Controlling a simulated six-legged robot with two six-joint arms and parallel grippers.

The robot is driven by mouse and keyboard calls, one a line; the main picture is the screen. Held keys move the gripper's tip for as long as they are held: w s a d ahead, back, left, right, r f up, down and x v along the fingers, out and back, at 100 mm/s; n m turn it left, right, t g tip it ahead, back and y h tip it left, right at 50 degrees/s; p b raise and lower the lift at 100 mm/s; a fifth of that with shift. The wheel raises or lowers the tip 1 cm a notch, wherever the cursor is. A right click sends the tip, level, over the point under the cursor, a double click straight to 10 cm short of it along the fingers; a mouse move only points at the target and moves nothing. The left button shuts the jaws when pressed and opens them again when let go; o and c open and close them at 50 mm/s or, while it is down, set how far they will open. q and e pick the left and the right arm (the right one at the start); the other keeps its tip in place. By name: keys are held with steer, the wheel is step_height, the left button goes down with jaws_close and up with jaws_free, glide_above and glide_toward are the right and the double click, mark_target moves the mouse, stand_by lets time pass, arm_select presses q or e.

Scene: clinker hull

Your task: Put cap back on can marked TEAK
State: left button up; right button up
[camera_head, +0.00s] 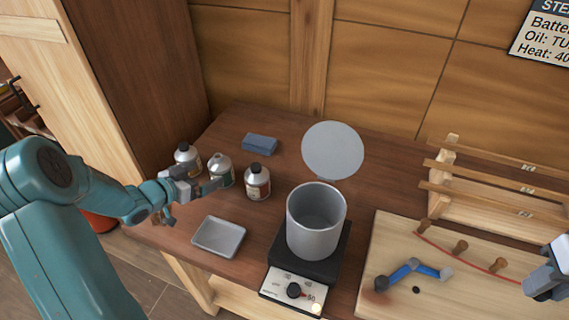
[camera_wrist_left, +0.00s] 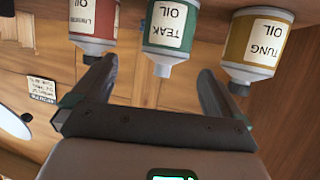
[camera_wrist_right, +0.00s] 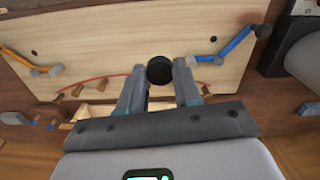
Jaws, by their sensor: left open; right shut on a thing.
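The TEAK can (camera_head: 221,172) has a green label and stands between two other cans on the bench. Its label reads TEAK OIL in the left wrist view (camera_wrist_left: 170,28), upside down there. Its neck is pale, with no dark cap on it. My left gripper (camera_head: 205,183) is open at this can; in the left wrist view its fingers point at the can with the neck between them, and the jaws have not closed. My right gripper (camera_wrist_right: 160,82) is shut on a round black cap (camera_wrist_right: 160,69), held over the pale board. In the head view the right gripper (camera_head: 543,284) is at the right edge.
Dark-capped cans flank it: linseed (camera_wrist_left: 93,25) and tung (camera_wrist_left: 256,40). The pegged board (camera_head: 400,245) and a wooden rack (camera_head: 490,200) occupy the right.

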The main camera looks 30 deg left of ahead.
mark_target(214, 169)
arm_select(q)
steer(key=x, duration=0.4)
steer(key=shift+w+a+f, duration=0.15)
arm_select(e)
steer(key=shift+w+a+r, duration=0.2)
steer(key=shift+r, duration=0.2)
arm_select(q)
steer(key=shift+w+f+p, duration=0.1)
steer(key=shift+w+p, duration=0.15)
steer(key=shift+p, duration=0.05)
arm_select(e)
steer(key=shift+d, duration=0.15)
arm_select(q)
steer(key=shift+s, duration=0.2)
arm_select(e)
steer(key=shift+s, duration=0.2)
arm_select(q)
steer(key=shift+w, duration=0.2)
arm_select(e)
steer(key=shift+w+r, duration=0.1)
arm_select(q)
steer(key=p+x, duration=0.1)
steer(key=x, duration=0.3)
steer(key=shift+w+a+p, duration=0.15)
steer(key=shift+w+p, duration=0.2)
steer(key=shift+p, duration=0.05)
arm_select(e)
steer(key=shift+r, duration=0.8)
arm_select(q)
steer(key=shift+w, duration=0.25)
